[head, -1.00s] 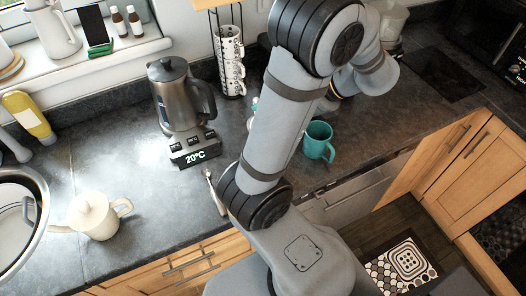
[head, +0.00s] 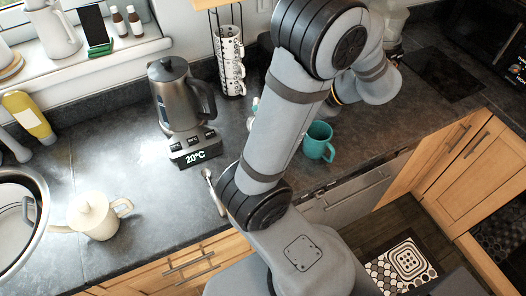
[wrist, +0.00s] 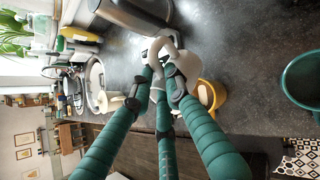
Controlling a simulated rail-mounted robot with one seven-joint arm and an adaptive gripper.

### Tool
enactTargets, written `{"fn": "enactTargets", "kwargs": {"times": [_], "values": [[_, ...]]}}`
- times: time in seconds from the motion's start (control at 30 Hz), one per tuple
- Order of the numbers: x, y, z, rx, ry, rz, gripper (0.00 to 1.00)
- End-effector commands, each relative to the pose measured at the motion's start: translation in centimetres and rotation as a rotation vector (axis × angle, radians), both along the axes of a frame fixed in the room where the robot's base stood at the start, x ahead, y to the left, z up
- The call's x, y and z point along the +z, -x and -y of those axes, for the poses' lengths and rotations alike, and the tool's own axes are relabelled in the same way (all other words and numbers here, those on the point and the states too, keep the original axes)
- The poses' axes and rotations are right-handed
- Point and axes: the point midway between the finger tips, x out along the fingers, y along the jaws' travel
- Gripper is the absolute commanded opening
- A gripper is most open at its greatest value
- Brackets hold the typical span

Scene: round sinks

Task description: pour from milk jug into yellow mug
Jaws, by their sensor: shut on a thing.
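In the wrist view my gripper (wrist: 164,76), with green fingers, is shut on the pale handle of the milk jug (wrist: 166,45). The jug's whitish body lies just beyond the fingertips and is partly hidden by them. The yellow mug (wrist: 219,93) is just right of the fingers, close to the jug, with its opening partly in view. I cannot tell whether jug and mug touch, or whether any milk flows. In the head view my arm hides the yellow mug and nearly all of the gripper and jug.
A teal mug (head: 318,141) stands right of my arm. A steel kettle (head: 178,95) on its base, a rack of patterned mugs (head: 230,60), a spoon (head: 214,190) and a cream lidded pot (head: 93,215) are on the counter. A round sink (head: 40,205) is at left.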

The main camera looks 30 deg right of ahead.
Motion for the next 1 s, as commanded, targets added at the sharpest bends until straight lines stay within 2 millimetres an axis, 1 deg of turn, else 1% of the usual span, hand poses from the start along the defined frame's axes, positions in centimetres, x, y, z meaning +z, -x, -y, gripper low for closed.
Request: {"fn": "enactTargets", "kwargs": {"times": [0.7, 0.77, 0.8, 0.9, 1.0], "values": [[-0.2, 0.1, -0.1, -0.001, 0.013, 0.039, 0.00], [0.1, -0.1, 0.0, 0.006, 0.009, 0.008, 0.00], [0.5, -0.4, 0.1, 0.009, -0.002, -0.041, 0.00], [-0.4, -1.4, 0.4, 0.010, -0.051, -0.173, 0.00], [-0.3, -1.6, 0.5, 0.001, -0.065, -0.201, 0.00]]}}
